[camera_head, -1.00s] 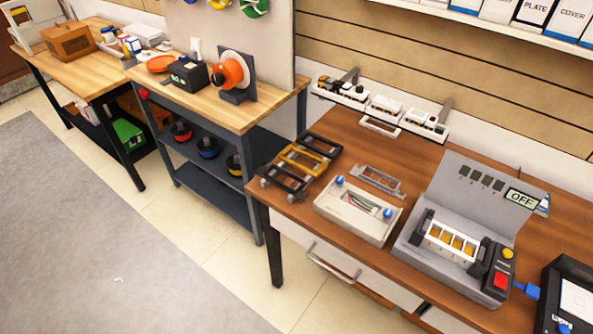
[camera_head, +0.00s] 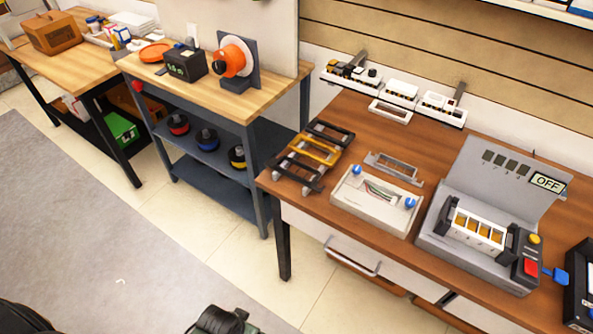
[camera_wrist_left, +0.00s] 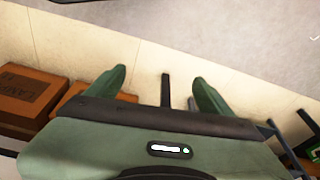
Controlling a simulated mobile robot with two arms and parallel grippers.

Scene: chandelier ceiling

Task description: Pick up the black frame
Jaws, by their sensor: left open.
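A rack (camera_head: 305,165) at the left end of the brown table holds black frames and a yellow frame (camera_head: 315,150). One black frame (camera_head: 330,132) is at the back of the rack and another black frame (camera_head: 297,170) is at the front. My left gripper (camera_wrist_left: 158,80) is open and empty in the left wrist view, its two green fingers apart above the floor. A dark green part of it appears at the bottom edge of the head view, well short of the rack. My right gripper is not in view.
Beside the rack are a grey frame (camera_head: 393,167), a white box with blue knobs (camera_head: 375,202) and a grey machine with an "OFF" display (camera_head: 490,220). A wooden workbench (camera_head: 225,100) stands to the left. The floor (camera_head: 200,235) in front is clear.

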